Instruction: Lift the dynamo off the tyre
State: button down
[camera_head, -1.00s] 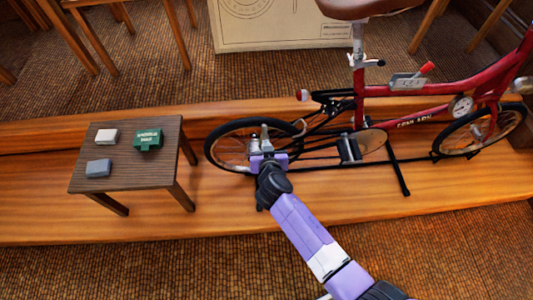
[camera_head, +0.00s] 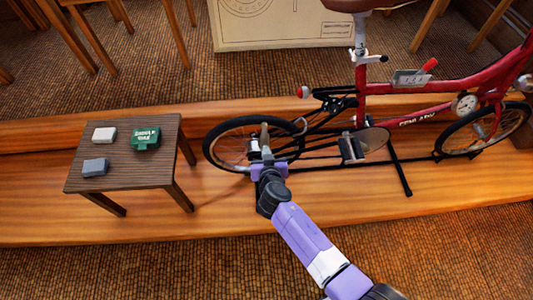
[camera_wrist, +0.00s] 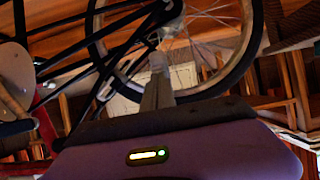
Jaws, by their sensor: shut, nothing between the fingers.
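The red bicycle (camera_head: 427,113) stands on the wooden platform, with its rear wheel and black tyre (camera_head: 212,163) at the left. A small pale, bottle-shaped part that looks like the dynamo (camera_head: 253,147) is beside this wheel, just left of my fingers. My gripper (camera_head: 265,130) is shut and empty, its fingers pointing up in front of the wheel. In the wrist view, the shut fingers (camera_wrist: 158,68) point toward the spoked wheel and tyre (camera_wrist: 250,50). I cannot make out the dynamo there, nor whether it touches the tyre.
A small wooden table (camera_head: 134,171) stands left of the wheel. It bears a green box (camera_head: 146,138), a white block (camera_head: 104,134) and a grey block (camera_head: 95,167). The bicycle's pedal (camera_head: 352,148) and stand leg (camera_head: 401,170) are to the right of my gripper.

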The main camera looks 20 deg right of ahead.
jog(key=shift+s+f+t+b, duration=0.25)
jog(key=shift+f+t+b, duration=0.45)
jog(key=shift+b, duration=2.1)
jog(key=b, duration=0.4)
jog(key=shift+s+a+f+t+h+b, duration=0.1)
jog(key=shift+f+t+h+b, duration=0.2)
jog(key=shift+f, duration=0.05)
jog(key=shift+s+f+b, duration=0.15)
jog(key=shift+b, duration=1.1)
jog(key=shift+s+f, duration=0.1)
jog(key=shift+s, duration=0.05)
jog(key=s+a+r+p, duration=0.2)
jog(key=s+a+r, duration=0.1)
jog(key=s+r, duration=0.4)
jog(key=shift+s+p, duration=0.3)
jog(key=shift+s, duration=0.7)
